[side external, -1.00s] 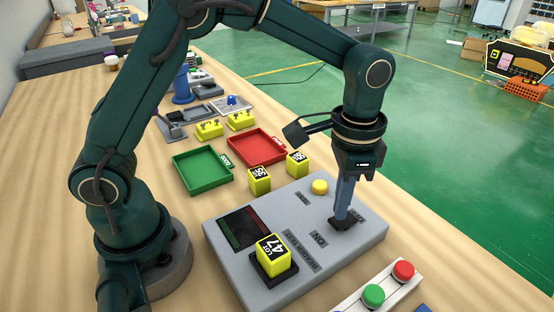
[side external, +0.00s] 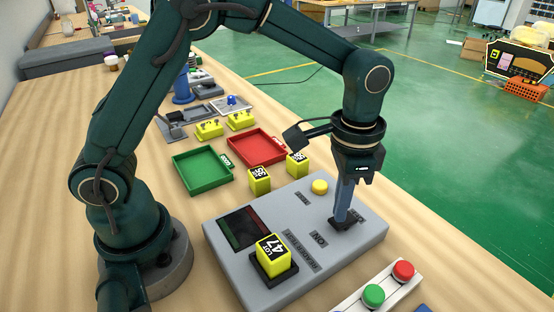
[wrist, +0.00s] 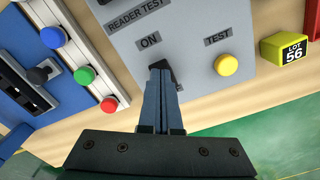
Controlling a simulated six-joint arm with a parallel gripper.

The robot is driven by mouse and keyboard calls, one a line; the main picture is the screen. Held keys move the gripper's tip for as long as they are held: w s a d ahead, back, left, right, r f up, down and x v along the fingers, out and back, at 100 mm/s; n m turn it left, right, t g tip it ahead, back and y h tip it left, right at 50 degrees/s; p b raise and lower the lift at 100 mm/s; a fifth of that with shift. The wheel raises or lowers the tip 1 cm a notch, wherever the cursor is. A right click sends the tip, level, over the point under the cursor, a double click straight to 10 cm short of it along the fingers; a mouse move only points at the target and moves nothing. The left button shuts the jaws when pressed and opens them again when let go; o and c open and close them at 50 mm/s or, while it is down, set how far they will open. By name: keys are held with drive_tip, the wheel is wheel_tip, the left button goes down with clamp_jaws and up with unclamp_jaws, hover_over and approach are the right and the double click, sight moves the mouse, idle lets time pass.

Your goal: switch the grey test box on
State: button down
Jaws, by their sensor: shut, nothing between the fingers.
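The grey test box (side external: 365,240) lies on the table, with a dark screen and printed labels on top. A black switch (wrist: 178,82) beside the ON label (wrist: 149,40) is mostly hidden by my fingers, and I cannot tell its position. My gripper (side external: 341,220) is shut and empty, pointing down with its fingertips at the switch; it also shows in the wrist view (wrist: 160,72). Whether the tips touch the switch is unclear. A yellow button (side external: 319,187) sits near the TEST label (wrist: 218,37). A yellow LOT 47 block (side external: 272,252) stands on a black pad on the box.
A white strip with a green button (side external: 373,294) and a red button (side external: 403,270) lies in front of the box. Two yellow blocks (side external: 260,180) (side external: 297,164), a green tray (side external: 190,187) and a red tray (side external: 270,157) stand behind it.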

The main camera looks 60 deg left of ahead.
drive_tip(key=shift+f, duration=0.7)
idle(0.3)
drive_tip(key=shift+r, duration=3.55)
drive_tip(key=s+a+r+n+t, duration=0.3)
drive_tip(key=s+a+r, duration=0.3)
drive_tip(key=a+r, duration=0.15)
drive_tip(key=s+a+f+n+t, duration=0.2)
drive_tip(key=s+f+n, duration=0.1)
drive_tip(key=s, duration=0.4)
drive_tip(key=shift+s+f+t, duration=0.2)
drive_tip(key=shift+f+t, duration=0.1)
drive_tip(key=shift+f, duration=0.45)
